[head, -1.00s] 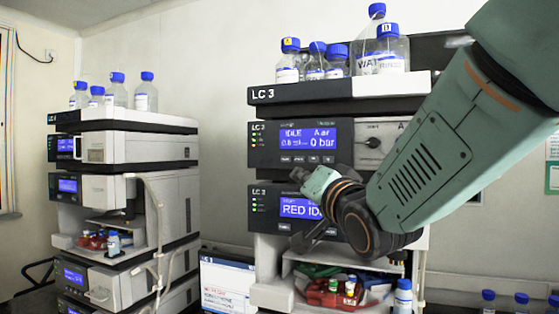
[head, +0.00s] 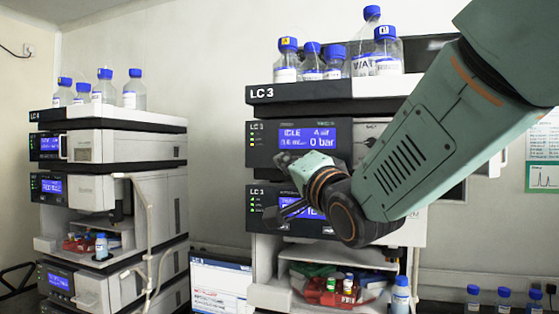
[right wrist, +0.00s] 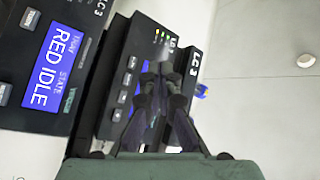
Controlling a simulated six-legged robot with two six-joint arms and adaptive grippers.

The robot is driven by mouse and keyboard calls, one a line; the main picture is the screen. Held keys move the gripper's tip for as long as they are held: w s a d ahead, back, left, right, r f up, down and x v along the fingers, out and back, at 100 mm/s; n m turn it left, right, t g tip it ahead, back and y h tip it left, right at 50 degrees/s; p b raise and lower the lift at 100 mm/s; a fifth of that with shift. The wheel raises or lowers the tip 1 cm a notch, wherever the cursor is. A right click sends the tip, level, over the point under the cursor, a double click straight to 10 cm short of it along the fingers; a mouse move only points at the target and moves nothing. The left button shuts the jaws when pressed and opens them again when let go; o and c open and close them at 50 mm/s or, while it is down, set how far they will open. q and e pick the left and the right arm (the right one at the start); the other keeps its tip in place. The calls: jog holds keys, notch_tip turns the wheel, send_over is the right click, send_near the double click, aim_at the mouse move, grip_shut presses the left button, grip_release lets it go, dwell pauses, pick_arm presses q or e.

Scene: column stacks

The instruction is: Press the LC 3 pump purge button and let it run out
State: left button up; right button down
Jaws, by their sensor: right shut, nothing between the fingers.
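The LC 3 stack stands in the middle of the head view. Its pump module (head: 262,148) is the upper one, with a blue display (head: 308,137) that reads IDLE and 0 bar. A row of small dark buttons (right wrist: 127,78) shows on the pump panel in the right wrist view. My right gripper (head: 283,160) is shut and empty at the pump's lower front, hiding part of the button row. In the right wrist view its fingertips (right wrist: 164,70) are in front of the panel beside the buttons. I cannot tell whether they touch it. My left gripper is out of view.
Blue-capped bottles (head: 330,62) stand on top of the LC 3 stack. Another stack (head: 125,148) stands at the left, with a laptop screen (head: 220,285) between. More bottles (head: 503,298) are at the lower right.

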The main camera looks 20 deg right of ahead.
jog(key=shift+w, duration=0.15)
jog(key=w+d+p, duration=0.1)
jog(key=w+d, duration=0.3)
jog(key=w, duration=0.2)
jog(key=shift+w+d+p, duration=0.25)
jog(key=shift+p, duration=0.15)
jog(key=shift+r, duration=0.1)
jog(key=shift+w+d, duration=0.15)
jog(key=shift+w, duration=0.1)
jog(key=shift+s, duration=0.2)
jog(key=shift+w, duration=0.2)
jog(key=shift+s, duration=0.15)
dwell(0.5)
